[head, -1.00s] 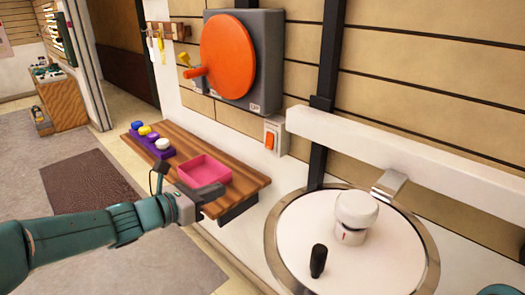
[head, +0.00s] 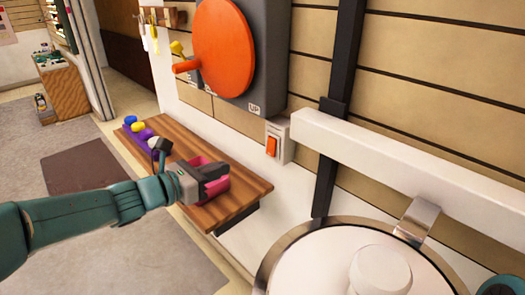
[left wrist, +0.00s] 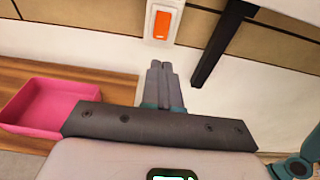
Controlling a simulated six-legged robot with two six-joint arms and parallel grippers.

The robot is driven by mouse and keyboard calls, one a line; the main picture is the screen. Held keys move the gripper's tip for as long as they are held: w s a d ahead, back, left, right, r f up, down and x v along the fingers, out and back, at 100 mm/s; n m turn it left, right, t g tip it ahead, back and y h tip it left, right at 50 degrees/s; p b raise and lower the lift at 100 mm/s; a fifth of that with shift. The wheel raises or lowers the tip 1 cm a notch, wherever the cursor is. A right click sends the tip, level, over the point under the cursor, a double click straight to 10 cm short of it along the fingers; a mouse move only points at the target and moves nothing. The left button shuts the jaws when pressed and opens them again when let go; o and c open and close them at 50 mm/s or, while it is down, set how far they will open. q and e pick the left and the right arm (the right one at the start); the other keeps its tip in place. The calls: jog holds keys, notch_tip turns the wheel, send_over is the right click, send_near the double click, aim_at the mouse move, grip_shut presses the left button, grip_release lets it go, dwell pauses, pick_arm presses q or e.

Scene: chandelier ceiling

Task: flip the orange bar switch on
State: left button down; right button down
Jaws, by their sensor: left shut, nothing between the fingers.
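The orange bar switch (head: 272,147) sits in a white plate on the wall, to the right above the wooden shelf. It also shows at the top of the left wrist view (left wrist: 161,25), just beyond my fingertips. Whether it is on or off I cannot tell. My left gripper (head: 222,176) is over the shelf, in front of the pink tray in the head view, below and left of the switch. In the left wrist view its fingers (left wrist: 159,66) are shut, empty, and point at the switch, apart from it. My right gripper is not in view.
The wooden shelf (head: 236,199) carries a pink tray (left wrist: 48,106) and small coloured objects. A grey box with a big orange disc (head: 222,47) hangs above. A dark post (head: 335,95) and white rail (head: 390,150) stand right of the switch, above a round white-topped fixture (head: 315,270).

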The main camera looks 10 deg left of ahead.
pick_arm(q)
jog(key=shift+s+a, duration=0.1)
jog(key=p, duration=0.2)
send_near(270, 152)
jog(key=x, duration=0.7)
